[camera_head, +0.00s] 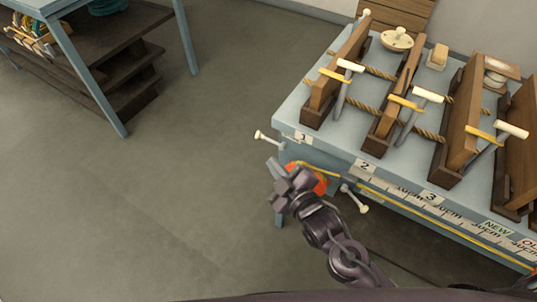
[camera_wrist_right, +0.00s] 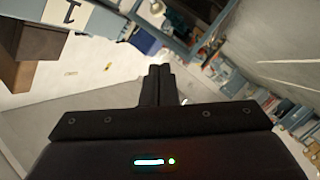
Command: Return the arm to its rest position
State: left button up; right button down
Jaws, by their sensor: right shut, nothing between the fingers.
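My right arm rises from the bottom of the head view. Its gripper (camera_head: 277,168) is beside the front left corner of the blue-grey workbench (camera_head: 335,152), close to an orange round thing (camera_head: 318,180) on the bench's front. Whether the two touch I cannot tell. In the right wrist view the two dark fingers (camera_wrist_right: 159,72) are together, with nothing between them. My left gripper is not in view.
Wooden frames (camera_head: 340,72) with ropes and pale-handled levers stand on the bench. White-ended pegs (camera_head: 265,137) stick out at its corner. A blue-legged shelf table (camera_head: 72,60) stands at the upper left. The floor (camera_head: 130,200) between is clear.

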jog(key=s+d+m+g+h, duration=0.6)
jog(key=s+d+m+g, duration=0.5)
jog(key=s+d, duration=0.25)
notch_tip(320, 180, down, 30)
jog(key=s+g, duration=0.1)
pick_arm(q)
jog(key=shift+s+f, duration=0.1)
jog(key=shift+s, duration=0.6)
pick_arm(e)
jog(key=s+d+f, duration=0.2)
jog(key=s+f, duration=0.7)
jog(key=s, duration=0.1)
jog(key=s+d+f+g, duration=0.1)
jog(key=s+d+f, duration=0.1)
jog(key=s+f, duration=0.8)
jog(key=shift+d+g+h, duration=0.2)
jog(key=shift+g+h, duration=0.1)
jog(key=shift+s, duration=0.1)
